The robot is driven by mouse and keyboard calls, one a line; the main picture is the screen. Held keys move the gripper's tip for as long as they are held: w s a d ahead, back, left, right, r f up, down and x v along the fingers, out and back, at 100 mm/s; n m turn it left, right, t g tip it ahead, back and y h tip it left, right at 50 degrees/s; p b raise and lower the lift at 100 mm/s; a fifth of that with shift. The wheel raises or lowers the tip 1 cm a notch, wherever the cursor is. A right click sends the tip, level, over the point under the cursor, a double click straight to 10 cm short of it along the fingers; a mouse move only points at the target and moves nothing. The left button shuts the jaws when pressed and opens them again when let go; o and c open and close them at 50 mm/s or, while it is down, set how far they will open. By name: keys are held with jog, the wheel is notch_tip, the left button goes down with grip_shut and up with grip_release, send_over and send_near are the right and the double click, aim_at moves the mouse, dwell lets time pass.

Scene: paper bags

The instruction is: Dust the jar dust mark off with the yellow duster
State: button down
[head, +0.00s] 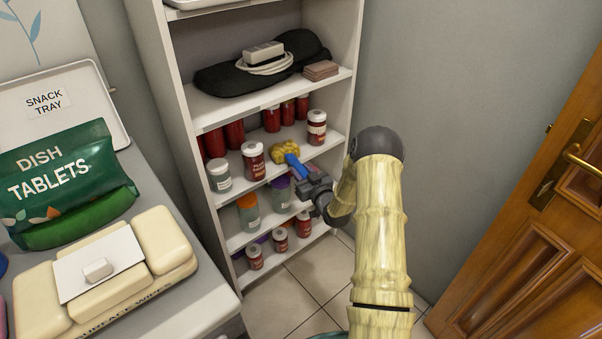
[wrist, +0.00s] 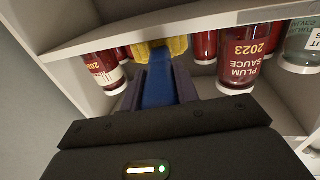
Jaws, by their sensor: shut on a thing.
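My gripper (head: 304,177) is shut on the blue handle (head: 293,163) of the yellow duster (head: 284,150). The yellow head is at the jar shelf, between a plum sauce jar (head: 253,163) on the left and a white-lidded red jar (head: 317,128) on the right. In the wrist view the gripper fingers (wrist: 160,88) flank the blue handle, and the yellow head (wrist: 143,49) is partly cut by a shelf board. The plum sauce jar (wrist: 248,62) stands there to the right. I cannot make out a dust mark on any jar. I cannot tell whether the duster touches anything.
The white shelf unit (head: 177,105) holds several more jars around and below the duster, including a pale jar (head: 219,178). A board (head: 240,105) lies close above. A counter with wipes (head: 110,268) is left, and a wooden door (head: 535,240) right. Floor tiles show between.

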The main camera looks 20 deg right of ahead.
jog(key=shift+d+f, duration=0.1)
jog(key=shift+d, duration=0.05)
jog(key=d, duration=0.1)
jog(key=w+d+b, duration=0.1)
jog(key=d, duration=0.1)
jog(key=shift+w+d, duration=0.2)
jog(key=shift+d, duration=0.1)
jog(key=shift+a, duration=0.1)
jog(key=shift+s+a+f, duration=0.1)
jog(key=shift+s+a, duration=0.15)
jog(key=shift+a, duration=0.4)
jog(key=shift+s+a+r, duration=0.1)
jog(key=shift+s+a, duration=0.15)
jog(key=shift+a, duration=0.35)
jog(key=shift+s+a+f, duration=0.1)
jog(key=shift+s+a, duration=0.15)
jog(key=shift+a, duration=0.4)
jog(key=a, duration=0.1)
jog(key=s+a, duration=0.1)
jog(key=a, duration=0.2)
jog(key=shift+s, duration=0.25)
jog(key=shift+d, duration=0.15)
